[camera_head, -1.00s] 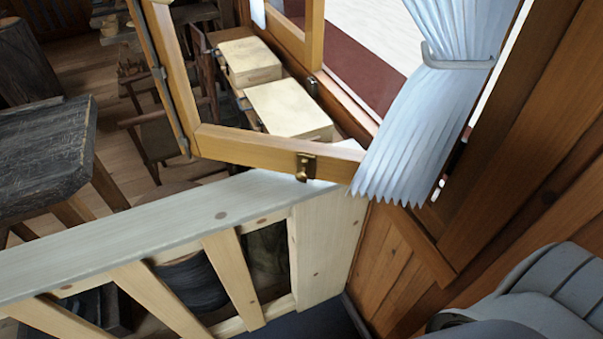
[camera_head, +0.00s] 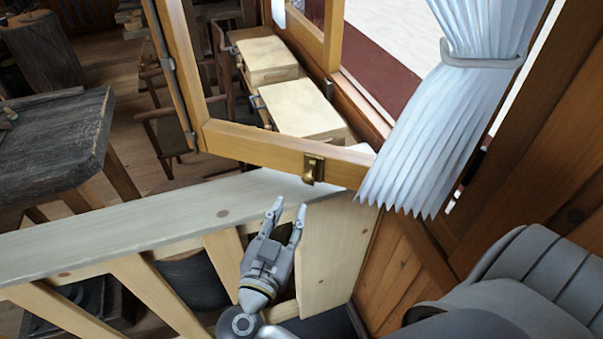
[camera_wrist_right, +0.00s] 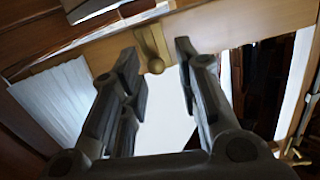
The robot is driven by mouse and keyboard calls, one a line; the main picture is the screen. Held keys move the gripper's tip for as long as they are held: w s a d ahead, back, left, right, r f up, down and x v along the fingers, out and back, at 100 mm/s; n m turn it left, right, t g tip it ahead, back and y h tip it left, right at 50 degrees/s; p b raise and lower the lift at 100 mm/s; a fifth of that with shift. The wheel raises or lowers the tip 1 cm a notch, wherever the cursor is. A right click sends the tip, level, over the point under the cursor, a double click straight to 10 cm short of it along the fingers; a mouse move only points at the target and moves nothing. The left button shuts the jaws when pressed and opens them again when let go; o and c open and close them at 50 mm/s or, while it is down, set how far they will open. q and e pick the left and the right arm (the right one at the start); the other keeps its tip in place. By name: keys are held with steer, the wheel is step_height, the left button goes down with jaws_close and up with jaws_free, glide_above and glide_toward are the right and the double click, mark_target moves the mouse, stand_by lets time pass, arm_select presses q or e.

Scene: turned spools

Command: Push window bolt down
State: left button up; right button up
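The window bolt (camera_head: 314,168) is a small brass fitting on the lower rail of the open wooden window sash (camera_head: 250,146). My right gripper (camera_head: 288,205) is open and empty, below and slightly left of the bolt in the head view, apart from it. In the right wrist view, the bolt (camera_wrist_right: 151,50) shows beyond and between the two open fingertips (camera_wrist_right: 155,52), with its rounded knob hanging down. My left gripper is not in view.
A pale wooden railing (camera_head: 150,232) runs below the sash. A light blue curtain (camera_head: 435,140) hangs at the right of the sash. Pale boxes (camera_head: 300,108) stand behind it. A dark table (camera_head: 55,140) is at the left.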

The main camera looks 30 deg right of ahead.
mark_target(306, 182)
steer(key=shift+m+h, duration=0.4)
steer(key=shift+m, duration=0.4)
steer(key=w+d+r+p, duration=0.1)
steer(key=d, duration=0.1)
steer(key=w+d+r+p, duration=0.1)
steer(key=w+d+p, duration=0.1)
steer(key=d, duration=0.1)
steer(key=w+d+p, duration=0.1)
steer(key=w+d, duration=0.1)
steer(key=d, duration=0.1)
steer(key=shift+d+r, duration=0.1)
steer(key=shift+r, duration=0.3)
steer(key=shift+w+d+f+p, duration=0.15)
steer(key=shift+w+d+p, duration=0.15)
steer(key=shift+w+d, duration=0.1)
steer(key=shift+s, duration=0.1)
jaws_close()
